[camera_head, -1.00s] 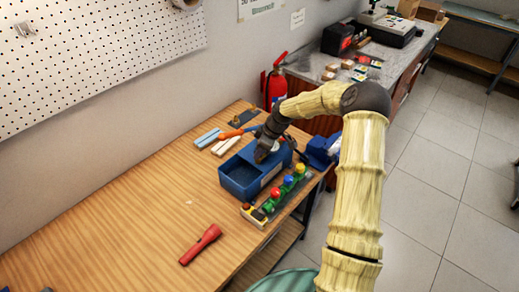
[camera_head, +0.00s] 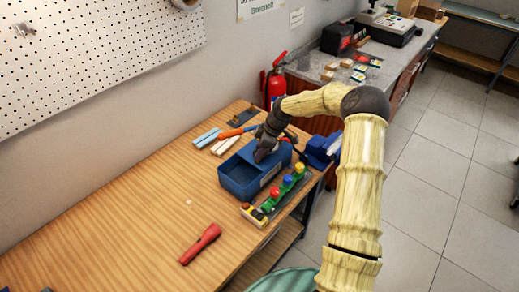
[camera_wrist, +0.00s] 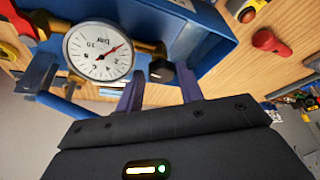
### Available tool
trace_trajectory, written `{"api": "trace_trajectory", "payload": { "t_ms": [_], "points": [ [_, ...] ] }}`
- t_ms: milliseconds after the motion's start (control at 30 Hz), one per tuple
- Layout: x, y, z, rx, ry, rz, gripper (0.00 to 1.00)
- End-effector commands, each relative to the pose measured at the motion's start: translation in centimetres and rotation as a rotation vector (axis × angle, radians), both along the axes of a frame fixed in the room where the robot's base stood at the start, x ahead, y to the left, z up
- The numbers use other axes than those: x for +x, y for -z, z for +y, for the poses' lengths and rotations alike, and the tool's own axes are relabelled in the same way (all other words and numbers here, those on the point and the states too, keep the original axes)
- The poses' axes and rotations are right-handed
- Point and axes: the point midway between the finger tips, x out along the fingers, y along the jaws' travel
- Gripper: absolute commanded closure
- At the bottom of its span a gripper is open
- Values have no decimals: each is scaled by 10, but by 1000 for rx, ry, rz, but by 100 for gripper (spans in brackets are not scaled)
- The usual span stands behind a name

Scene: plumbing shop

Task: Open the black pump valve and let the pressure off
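The blue test pump (camera_head: 240,182) is an open box on the wooden bench; its blue body also shows in the wrist view (camera_wrist: 215,38). A round white gauge (camera_wrist: 98,50) with a red needle sits on its brass pipework, needle well off to one side. A black knob (camera_wrist: 160,70), which looks like the pump valve, is at the pipe's end beside the gauge. My gripper (camera_wrist: 162,92) is open, with its two fingers apart and the knob just beyond the gap between them. I cannot tell whether they touch it. In the head view my gripper (camera_head: 264,155) is over the pump and hides the valve.
A valve manifold (camera_head: 268,208) with coloured knobs stands along the pump's front side. A red flashlight (camera_head: 201,244) lies on the bench. Pale bars (camera_head: 206,138) and an orange-handled tool (camera_head: 232,132) lie behind the pump. A blue vise (camera_head: 322,150) is at the bench's right end.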

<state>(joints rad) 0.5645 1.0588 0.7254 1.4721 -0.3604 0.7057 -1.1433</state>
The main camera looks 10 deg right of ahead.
Motion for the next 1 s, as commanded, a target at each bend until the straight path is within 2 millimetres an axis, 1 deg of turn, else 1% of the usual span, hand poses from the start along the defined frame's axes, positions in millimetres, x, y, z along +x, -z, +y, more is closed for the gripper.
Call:
{"api": "trace_trajectory", "payload": {
  "t_ms": [233, 367, 567, 1000],
  "points": [
    [0, -2, 0, 1, 0, -1, 63],
    [-1, -12, -5, 0, 1, -2, 63],
    [-5, -43, -18, -1, 2, -3, 63],
    [-16, -125, -51, -1, 4, -4, 63]
  ]
}}
